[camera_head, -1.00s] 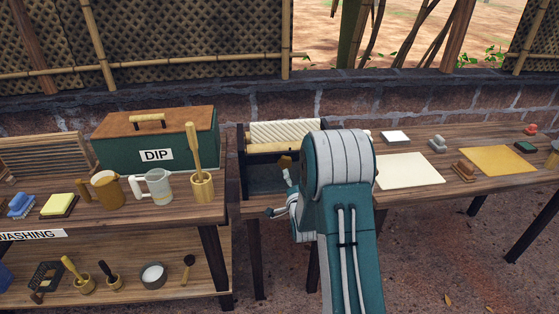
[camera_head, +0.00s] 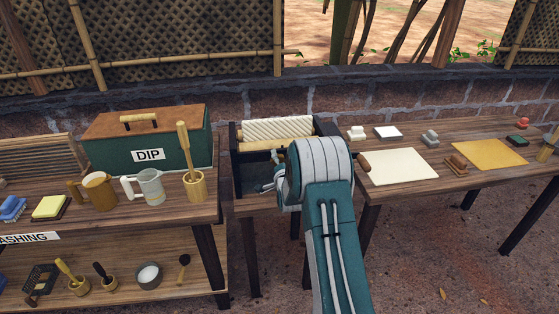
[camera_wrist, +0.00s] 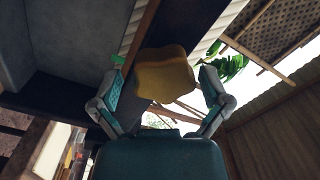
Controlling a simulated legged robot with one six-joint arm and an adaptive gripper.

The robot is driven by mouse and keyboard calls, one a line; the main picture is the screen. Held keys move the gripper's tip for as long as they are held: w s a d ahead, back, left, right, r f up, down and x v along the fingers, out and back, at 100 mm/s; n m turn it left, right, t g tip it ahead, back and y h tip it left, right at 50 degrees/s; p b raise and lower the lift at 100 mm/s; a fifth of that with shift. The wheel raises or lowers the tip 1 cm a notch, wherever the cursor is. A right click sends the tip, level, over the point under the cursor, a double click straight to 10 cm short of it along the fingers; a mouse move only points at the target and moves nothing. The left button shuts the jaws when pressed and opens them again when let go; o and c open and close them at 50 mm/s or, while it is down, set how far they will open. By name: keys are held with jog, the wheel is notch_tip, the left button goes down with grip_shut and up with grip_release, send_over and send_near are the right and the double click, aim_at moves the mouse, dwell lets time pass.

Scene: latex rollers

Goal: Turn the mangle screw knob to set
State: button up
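The fingers are spread, one on each side, with a visible gap to the knob. In the head view my gripper (camera_head: 271,172) is at the mangle's front, and my arm hides the mangle's right part. The knob is largely hidden there.
A green DIP box (camera_head: 188,140), mugs and a wooden mortar (camera_head: 194,186) stand on the left bench. A cream sheet (camera_head: 400,166), a yellow sheet (camera_head: 490,153) and small blocks lie on the right table. A brown handle (camera_head: 363,161) sticks out right of my arm.

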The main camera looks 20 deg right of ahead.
jog(key=shift+a, duration=0.25)
jog(key=c, duration=0.7)
